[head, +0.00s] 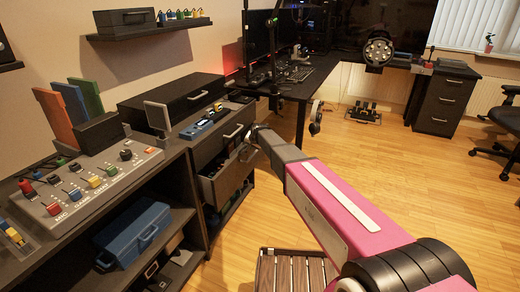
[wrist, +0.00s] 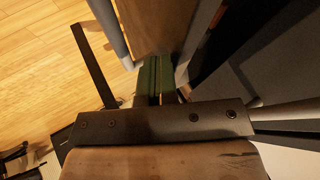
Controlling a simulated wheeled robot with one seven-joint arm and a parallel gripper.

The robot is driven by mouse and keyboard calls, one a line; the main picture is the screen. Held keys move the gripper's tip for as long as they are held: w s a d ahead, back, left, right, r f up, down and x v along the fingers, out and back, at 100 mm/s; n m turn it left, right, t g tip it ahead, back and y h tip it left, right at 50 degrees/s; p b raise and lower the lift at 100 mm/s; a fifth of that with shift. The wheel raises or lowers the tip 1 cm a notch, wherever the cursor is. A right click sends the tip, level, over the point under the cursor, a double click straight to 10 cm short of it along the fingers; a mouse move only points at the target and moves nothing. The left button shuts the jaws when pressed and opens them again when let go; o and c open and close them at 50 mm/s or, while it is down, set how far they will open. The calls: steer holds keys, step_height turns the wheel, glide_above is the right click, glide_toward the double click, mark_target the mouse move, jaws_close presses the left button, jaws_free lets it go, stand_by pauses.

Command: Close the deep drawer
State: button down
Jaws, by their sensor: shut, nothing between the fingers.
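The dark cabinet (head: 208,148) stands left of centre in the head view. Its deep drawer (head: 226,182) is pulled part way out, with its pale side showing. A shut-looking drawer with a light handle (head: 233,131) is above it. My arm reaches to the cabinet, and my gripper is at the drawer front, mostly hidden behind the arm there. In the wrist view my gripper (wrist: 163,76) shows as two green fingers pressed together, empty. They are close to grey bars and a brown panel; I cannot tell whether they touch.
A control panel with levers (head: 85,185) sits on the left shelf unit, with a blue toolbox (head: 132,235) below. A black case (head: 172,98) lies on the cabinet. A wooden slatted platform (head: 290,270) is at the bottom.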

steer(key=shift+w+a, duration=0.25)
steer(key=shift+a, duration=0.5)
steer(key=shift+w+a, duration=0.3)
steer(key=shift+a, duration=0.45)
steer(key=shift+w+a, duration=0.25)
steer(key=shift+a, duration=0.5)
steer(key=shift+s+d, duration=0.25)
steer(key=shift+d, duration=0.35)
steer(key=d+f+v, duration=0.1)
steer(key=d+v, duration=0.1)
steer(key=v, duration=0.9)
steer(key=s+d+f+m+y, duration=0.1)
steer(key=d+f+m+y, duration=0.25)
steer(key=m+y, duration=0.5)
steer(key=s+d+f+m+y, duration=0.15)
steer(key=f+m+y, duration=0.35)
steer(key=m, duration=0.6)
steer(key=x, duration=1.3)
steer(key=shift+w+f, duration=0.35)
steer(key=shift+f, duration=0.05)
steer(key=shift+a, duration=0.1)
